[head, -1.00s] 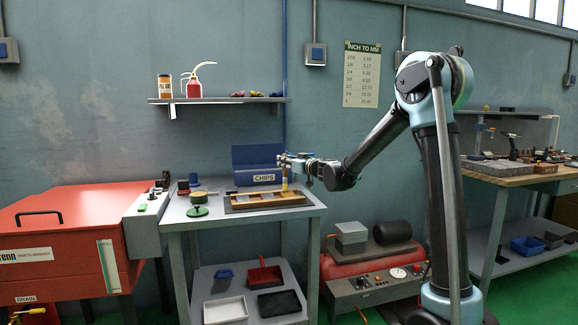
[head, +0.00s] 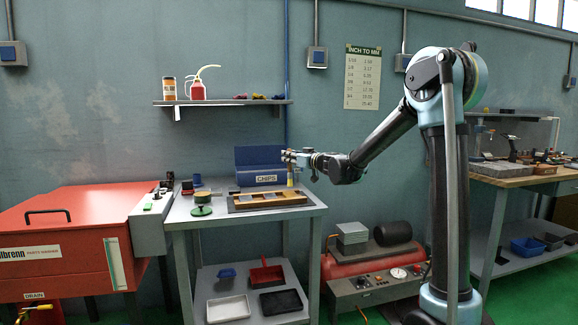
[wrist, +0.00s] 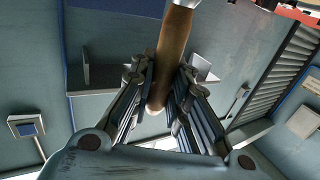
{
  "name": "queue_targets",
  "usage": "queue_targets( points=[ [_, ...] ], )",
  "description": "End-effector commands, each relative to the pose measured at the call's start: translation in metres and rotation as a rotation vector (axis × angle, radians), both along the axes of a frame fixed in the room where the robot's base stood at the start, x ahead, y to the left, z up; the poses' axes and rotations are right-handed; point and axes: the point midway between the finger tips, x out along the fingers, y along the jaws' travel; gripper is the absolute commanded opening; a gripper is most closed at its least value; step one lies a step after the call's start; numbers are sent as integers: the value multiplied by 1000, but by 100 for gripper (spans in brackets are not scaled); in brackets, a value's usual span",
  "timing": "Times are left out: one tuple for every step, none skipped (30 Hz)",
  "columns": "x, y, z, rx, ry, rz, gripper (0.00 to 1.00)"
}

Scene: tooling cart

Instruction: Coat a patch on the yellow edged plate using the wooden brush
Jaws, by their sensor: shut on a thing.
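My gripper (head: 290,157) is shut on the wooden brush (head: 291,176), which hangs upright below it over the back right part of a wooden frame. In the wrist view the brown brush handle (wrist: 172,62) sits between my two fingers (wrist: 167,85), with a pale metal band at the top edge. The bristles are too small to make out in the head view. The wooden frame (head: 247,206) lies on a dark mat and holds several grey plates (head: 268,198). I cannot tell which plate has the yellow edge.
The frame is on a grey cart (head: 215,221). A blue CHIPS bin (head: 259,158) stands behind it. A green round tin (head: 202,211) and small items are at the left. A wall shelf (head: 222,102) hangs above. A red parts washer (head: 65,235) adjoins on the left.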

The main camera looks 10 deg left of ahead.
Motion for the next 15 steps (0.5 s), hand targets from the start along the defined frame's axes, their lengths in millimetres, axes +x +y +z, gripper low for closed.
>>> queue_targets(
  points=[
    [0, 0, 5, 0, 0, 0, 0],
    [0, 0, 8, 0, 0, 0, 0],
    [0, 0, 12, 0, 0, 0, 0],
    [0, 0, 14, 0, 0, 0, 0],
    [0, 0, 17, 0, 0, 0, 0],
    [0, -1, 20, 0, 0, -1, 0],
    [0, -1, 23, 0, 0, -1, 0],
    [1, -1, 26, 0, 0, -1, 0],
    [1, -2, 29, 0, 0, -2, 0],
    [1, -2, 32, 0, 0, -2, 0],
    [1, -2, 35, 0, 0, -3, 0],
    [1, -3, 37, 0, 0, -3, 0],
    [2, -3, 39, 0, 0, -4, 0],
    [2, -4, 40, 0, 0, -4, 0],
    [2, -4, 42, 0, 0, -5, 0]
  ],
)
